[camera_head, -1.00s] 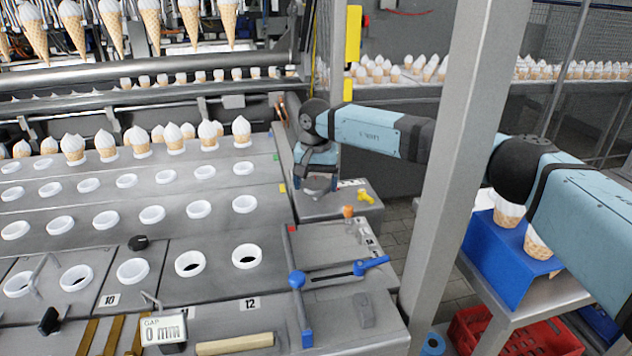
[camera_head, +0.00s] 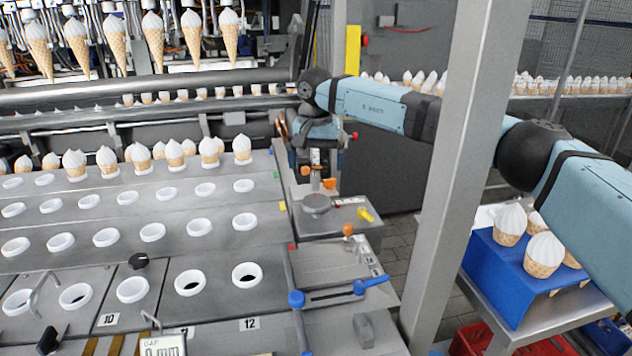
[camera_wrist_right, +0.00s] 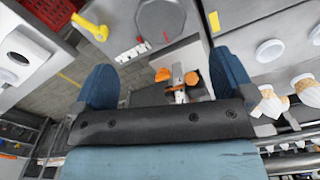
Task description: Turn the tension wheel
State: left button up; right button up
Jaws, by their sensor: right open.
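A grey round disc (camera_head: 316,204) sits on the grey block right of the cone plates. It also shows in the right wrist view (camera_wrist_right: 161,20). Behind it stands a small fitting with orange grips (camera_head: 328,183), also in the right wrist view (camera_wrist_right: 163,75). I cannot tell for certain which of these is the tension wheel. My right gripper (camera_wrist_right: 165,75) is open; its two blue fingers stand apart on either side of the orange-gripped fitting in that view. I cannot tell whether they touch it. My left gripper is not in view.
A yellow handle (camera_head: 366,214) and an orange knob (camera_head: 348,230) stand near the disc. A blue-ended lever (camera_head: 297,299) lies in front. A steel post (camera_head: 447,150) rises before my right arm. A blue cone stand (camera_head: 492,267) is at right.

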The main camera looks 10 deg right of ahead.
jog(key=shift+r, duration=1.75)
